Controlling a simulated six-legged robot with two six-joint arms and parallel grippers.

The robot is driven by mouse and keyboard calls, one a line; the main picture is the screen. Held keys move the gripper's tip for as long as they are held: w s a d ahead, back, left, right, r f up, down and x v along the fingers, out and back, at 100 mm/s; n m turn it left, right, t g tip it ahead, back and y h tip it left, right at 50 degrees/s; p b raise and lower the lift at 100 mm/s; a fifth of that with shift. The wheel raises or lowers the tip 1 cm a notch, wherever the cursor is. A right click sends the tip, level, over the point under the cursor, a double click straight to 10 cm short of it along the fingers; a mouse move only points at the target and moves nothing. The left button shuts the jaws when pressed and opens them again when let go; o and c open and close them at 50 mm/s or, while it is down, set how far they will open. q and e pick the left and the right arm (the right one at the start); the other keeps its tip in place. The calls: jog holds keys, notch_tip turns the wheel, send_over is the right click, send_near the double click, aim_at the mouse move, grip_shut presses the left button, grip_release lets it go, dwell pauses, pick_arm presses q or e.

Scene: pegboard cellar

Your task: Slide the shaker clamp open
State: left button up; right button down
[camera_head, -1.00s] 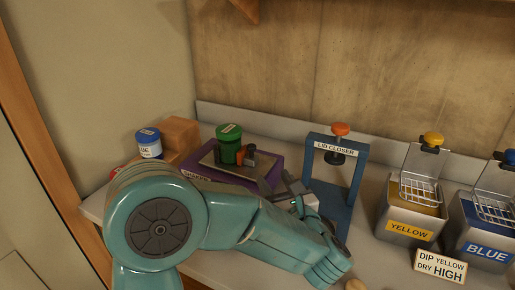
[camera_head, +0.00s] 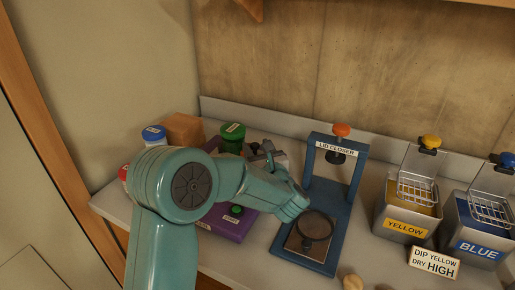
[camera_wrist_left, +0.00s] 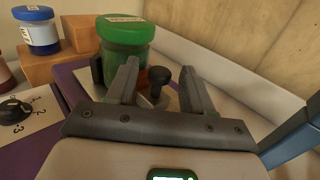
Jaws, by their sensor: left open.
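The purple shaker (camera_head: 228,228) stands on the bench, partly hidden behind my left arm. A green jar (camera_head: 232,140) stands on its plate; it also shows in the left wrist view (camera_wrist_left: 125,38). The clamp's black knob (camera_wrist_left: 160,76) stands upright beside the jar, and a dark clamp pad (camera_wrist_left: 97,70) shows at the jar's left side. My left gripper (camera_head: 266,152) is open. In the left wrist view its fingers (camera_wrist_left: 162,82) stand left and right of the knob; I cannot tell whether they touch it. My right gripper is not in view.
The blue lid closer (camera_head: 341,205) stands just right of the shaker. Yellow (camera_head: 408,230) and blue (camera_head: 484,247) tanks with baskets are further right. A wooden block (camera_head: 183,130) and a blue-lidded jar (camera_head: 154,135) stand at the left.

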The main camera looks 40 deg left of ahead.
pick_arm(q)
grip_shut()
jog(key=d+b, duration=0.2)
jog(key=w+d+b, duration=0.1)
jog(key=d, duration=0.1)
jog(key=shift+w+f+b, duration=0.15)
jog(key=shift+f+b, duration=0.05)
jog(key=shift+b, duration=0.2)
jog(key=shift+d+r, duration=0.15)
jog(key=shift+a, duration=0.2)
grip_release()
